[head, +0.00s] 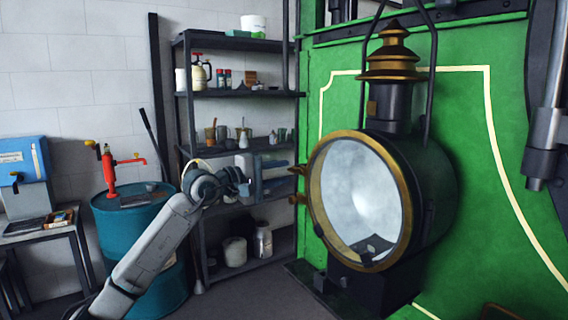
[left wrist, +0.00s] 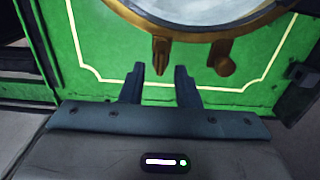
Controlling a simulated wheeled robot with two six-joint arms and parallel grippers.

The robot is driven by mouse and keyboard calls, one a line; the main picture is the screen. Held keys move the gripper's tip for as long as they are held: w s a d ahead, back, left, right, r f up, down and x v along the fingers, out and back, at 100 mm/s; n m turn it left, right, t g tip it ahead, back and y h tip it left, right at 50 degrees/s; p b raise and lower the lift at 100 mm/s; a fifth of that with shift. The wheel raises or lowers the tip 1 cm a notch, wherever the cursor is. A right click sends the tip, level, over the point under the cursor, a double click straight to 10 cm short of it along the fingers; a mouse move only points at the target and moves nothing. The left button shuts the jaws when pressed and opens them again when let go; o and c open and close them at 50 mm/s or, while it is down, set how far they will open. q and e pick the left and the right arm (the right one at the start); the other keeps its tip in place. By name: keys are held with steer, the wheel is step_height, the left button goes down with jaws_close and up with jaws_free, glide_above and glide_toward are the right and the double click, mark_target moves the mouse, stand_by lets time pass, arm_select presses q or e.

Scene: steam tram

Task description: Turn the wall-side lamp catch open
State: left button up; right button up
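The big black lamp (head: 432,185) has a brass rim (head: 316,205) around a pale round glass. Two small brass fittings stick out from the rim's left side in the head view, an upper one (head: 297,170) and a lower one (head: 297,200). In the left wrist view they are a pointed catch (left wrist: 160,55) and a rounded knob (left wrist: 222,65). My left gripper (head: 280,172) is open and empty, just left of the upper fitting. In the left wrist view its fingers (left wrist: 161,78) point at the pointed catch, apparently without touching it. My right gripper is not in view.
A green panel (head: 500,240) with a cream line stands behind the lamp. A dark shelf rack (head: 240,94) with cans and jars stands behind my left arm. A teal drum (head: 120,230) with a red hand pump (head: 108,170) stands at the left.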

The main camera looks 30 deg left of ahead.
arm_select(q)
steer(key=shift+p+x, duration=0.35)
steer(key=shift+x, duration=0.5)
jaws_close()
